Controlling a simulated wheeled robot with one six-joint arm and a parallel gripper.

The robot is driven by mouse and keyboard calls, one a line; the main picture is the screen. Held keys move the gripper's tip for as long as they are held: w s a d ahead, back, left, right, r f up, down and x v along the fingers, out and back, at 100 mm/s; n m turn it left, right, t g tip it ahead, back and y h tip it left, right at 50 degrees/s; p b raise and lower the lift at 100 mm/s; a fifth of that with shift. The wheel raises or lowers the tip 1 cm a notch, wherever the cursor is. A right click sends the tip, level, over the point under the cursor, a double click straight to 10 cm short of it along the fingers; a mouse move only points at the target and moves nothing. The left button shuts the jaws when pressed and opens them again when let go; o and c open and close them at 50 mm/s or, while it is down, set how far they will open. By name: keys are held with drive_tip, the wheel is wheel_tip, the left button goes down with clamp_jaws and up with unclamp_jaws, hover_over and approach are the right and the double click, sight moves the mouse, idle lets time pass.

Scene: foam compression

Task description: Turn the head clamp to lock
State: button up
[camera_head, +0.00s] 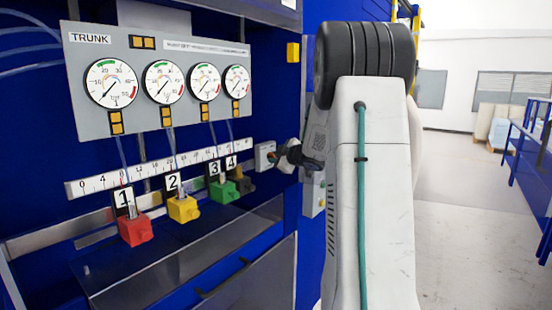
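My white arm crosses the right half of the head view. My gripper (284,159) is small and dark at its far end, left of the arm. It is at a small pale box (264,154) on the blue panel, just right of the scale strip, with a dark part in front of the box. This may be the head clamp, but I cannot tell for sure. The gripper overlaps the box's right edge in the picture. Whether it touches or grips anything, and how the fingers stand, is too small to tell.
A grey TRUNK panel (205,112) with several dials hangs at the left. Below the scale strip (95,184) sit red (135,230), yellow (183,209) and green (224,192) numbered blocks. A metal ledge lies beneath. The floor (470,220) at the right is open, with blue railings beyond.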

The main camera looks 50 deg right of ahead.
drive_tip(key=shift+o, duration=0.8)
drive_tip(key=v, duration=0.8)
